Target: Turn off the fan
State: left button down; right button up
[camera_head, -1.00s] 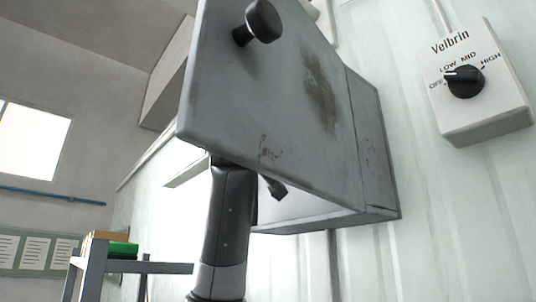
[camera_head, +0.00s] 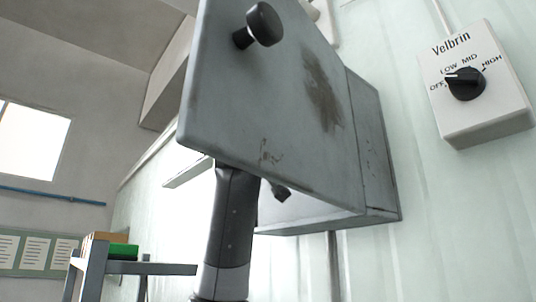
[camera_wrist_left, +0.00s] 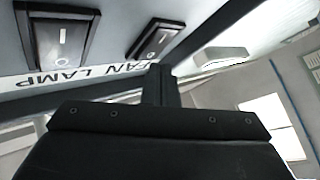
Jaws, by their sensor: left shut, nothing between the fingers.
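In the left wrist view, the fan switch (camera_wrist_left: 155,39) is a dark rocker beside the printed word FAN. The lamp rocker (camera_wrist_left: 62,43) is to its left, beside the word LAMP. Both words appear upside down. My left gripper (camera_wrist_left: 158,84) is shut and empty, its fingers pointing at the panel just below the fan switch; I cannot tell whether they touch it. In the head view my left arm goes up behind the open cabinet door (camera_head: 270,110), with only a dark gripper tip (camera_head: 281,193) showing below the door edge. The switches are hidden there. My right gripper is not in view.
The grey door with its round black knob (camera_head: 262,25) hangs from a wall cabinet (camera_head: 372,145). A white Velbrin dial box (camera_head: 480,115) is on the wall at right, its pointer between OFF and LOW. A shelf (camera_head: 150,268) stands at lower left.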

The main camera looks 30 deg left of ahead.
pick_arm(q)
jog(key=shift+w+d, duration=0.2)
jog(key=shift+w, duration=0.25)
dwell(0.8)
jog(key=shift+s, duration=0.1)
jog(key=shift+s+a+b, duration=0.35)
jog(key=shift+s+b, duration=0.05)
jog(key=shift+s, duration=0.3)
jog(key=shift+f, duration=0.1)
jog(key=s+b, duration=0.1)
jog(key=s+a+b, duration=0.1)
jog(key=s, duration=0.1)
jog(key=s+a+b, duration=0.1)
jog(key=shift+s+f, duration=0.25)
jog(key=shift+s, duration=0.05)
jog(key=shift+d, duration=0.1)
